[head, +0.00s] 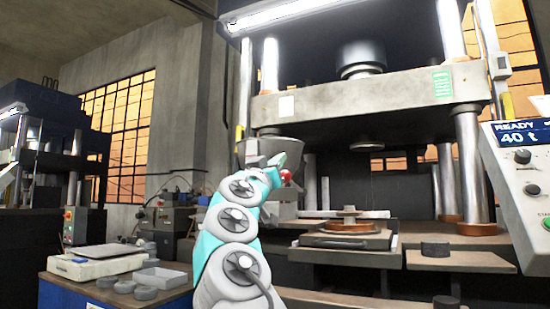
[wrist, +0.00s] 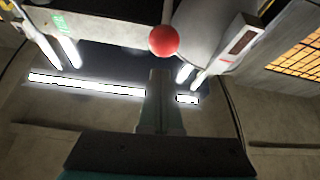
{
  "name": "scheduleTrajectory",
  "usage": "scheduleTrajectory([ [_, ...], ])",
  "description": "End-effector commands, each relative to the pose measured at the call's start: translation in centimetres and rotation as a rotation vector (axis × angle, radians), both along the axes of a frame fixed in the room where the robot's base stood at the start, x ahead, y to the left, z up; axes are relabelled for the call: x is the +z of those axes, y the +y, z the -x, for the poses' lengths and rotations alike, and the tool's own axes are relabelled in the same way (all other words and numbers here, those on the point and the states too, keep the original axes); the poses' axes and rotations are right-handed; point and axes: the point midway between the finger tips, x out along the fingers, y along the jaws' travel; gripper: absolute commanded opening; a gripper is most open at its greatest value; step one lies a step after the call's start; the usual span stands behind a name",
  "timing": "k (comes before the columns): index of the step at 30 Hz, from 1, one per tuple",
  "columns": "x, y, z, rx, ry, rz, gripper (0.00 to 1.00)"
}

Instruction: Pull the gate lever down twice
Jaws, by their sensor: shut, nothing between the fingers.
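The gate lever ends in a red ball knob (head: 286,176), just right of the end of my arm and below the grey hopper (head: 285,150). In the wrist view the red knob (wrist: 163,40) is at the top centre, on a thin pale rod that runs up out of the picture. My gripper (head: 279,160) is beside the knob in the head view, partly hidden by my own arm. In the wrist view my gripper (wrist: 161,75) points up towards the knob, its fingers together and empty. I cannot tell whether it touches the knob.
A large press (head: 375,102) with steel columns stands behind. A round brown mould (head: 349,228) lies on its lower plate. A control panel (head: 520,170) reading "READY 40 t" is at the right. A scale (head: 97,262) and a grey tray (head: 162,277) rest on the left bench.

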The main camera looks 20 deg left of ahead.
Motion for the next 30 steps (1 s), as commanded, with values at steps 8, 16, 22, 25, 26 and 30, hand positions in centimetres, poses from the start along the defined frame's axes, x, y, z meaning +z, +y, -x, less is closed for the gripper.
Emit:
scheduleTrajectory([
  [8, -1.7, -0.2, -0.3, -0.001, -0.001, 0.0, 0.0],
  [16, -1.7, -0.2, -0.3, 0.0, 0.0, 0.0, 0.0],
  [22, -1.8, -0.2, -0.2, 0.0, -0.004, 0.0, 0.0],
  [25, -2.1, -0.2, -0.1, -0.001, -0.014, 0.001, 0.0],
  [26, -2.3, -0.3, -0.1, -0.001, -0.018, 0.001, 0.0],
  [30, -2.5, -0.3, 0.4, 0.001, -0.044, 0.0, 0.0],
])
